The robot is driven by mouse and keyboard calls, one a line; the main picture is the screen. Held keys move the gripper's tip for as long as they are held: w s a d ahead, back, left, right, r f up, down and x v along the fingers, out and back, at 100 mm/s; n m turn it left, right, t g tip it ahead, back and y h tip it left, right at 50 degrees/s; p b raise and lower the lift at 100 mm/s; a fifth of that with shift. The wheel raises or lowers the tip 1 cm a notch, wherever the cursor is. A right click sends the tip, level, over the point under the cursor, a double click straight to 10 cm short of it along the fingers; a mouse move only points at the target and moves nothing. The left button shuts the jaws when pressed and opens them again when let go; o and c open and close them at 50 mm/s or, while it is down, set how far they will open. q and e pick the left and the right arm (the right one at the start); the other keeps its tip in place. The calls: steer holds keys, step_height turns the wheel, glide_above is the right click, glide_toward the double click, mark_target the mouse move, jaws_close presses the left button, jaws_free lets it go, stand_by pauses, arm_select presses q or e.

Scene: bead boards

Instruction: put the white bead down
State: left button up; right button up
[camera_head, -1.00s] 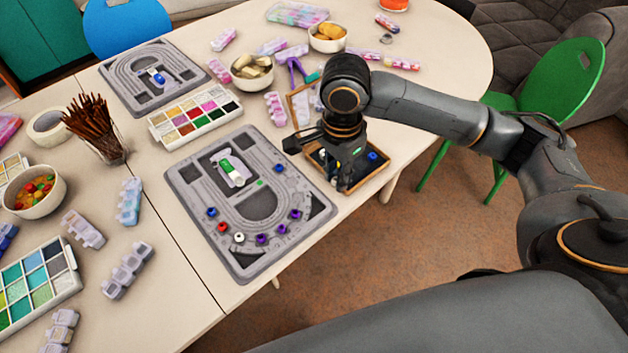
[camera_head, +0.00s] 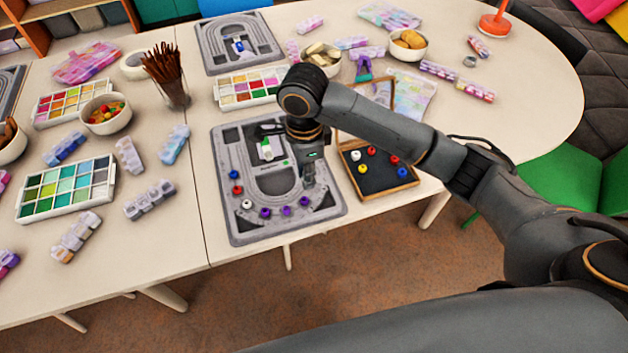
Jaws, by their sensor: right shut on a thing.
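My right gripper (camera_head: 308,181) points down over the right arm of the grey bead board (camera_head: 238,228). It is shut on the white bead, which is too small and covered to make out between the fingertips. On the board a blue bead (camera_head: 233,174), a red bead (camera_head: 238,189) and another white bead (camera_head: 247,204) follow the left curve. Purple beads (camera_head: 286,211) follow along the bottom, the last just below my fingertips. A wooden tray (camera_head: 384,194) right of the board holds white, red, blue and yellow beads. My left gripper is not in view.
The tray's raised lid frame (camera_head: 337,137) stands behind it, partly behind my arm. A paint-like colour box (camera_head: 247,100) and a second bead board (camera_head: 207,40) lie behind the board. A jar of brown sticks (camera_head: 172,85) stands left.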

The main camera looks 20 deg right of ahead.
steer(key=w+f, duration=0.1)
steer(key=d+f, duration=0.1)
steer(key=f, duration=0.1)
steer(key=w+d+f, duration=0.1)
steer(key=shift+w+d+f, duration=0.15)
steer(key=shift+w+d, duration=0.05)
steer(key=shift+w, duration=0.15)
steer(key=shift+w+d+f, duration=0.15)
steer(key=shift+w+f, duration=0.15)
steer(key=shift+f, duration=0.15)
steer(key=f, duration=0.3)
steer(key=shift+w+d+f, duration=0.1)
steer(key=shift+w+d, duration=0.15)
steer(key=shift+f, duration=0.3)
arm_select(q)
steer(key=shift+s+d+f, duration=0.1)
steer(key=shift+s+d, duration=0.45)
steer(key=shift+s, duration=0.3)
arm_select(e)
steer(key=shift+f, duration=0.1)
steer(key=o, duration=0.8)
steer(key=shift+f, duration=0.1)
steer(key=shift+c, duration=0.2)
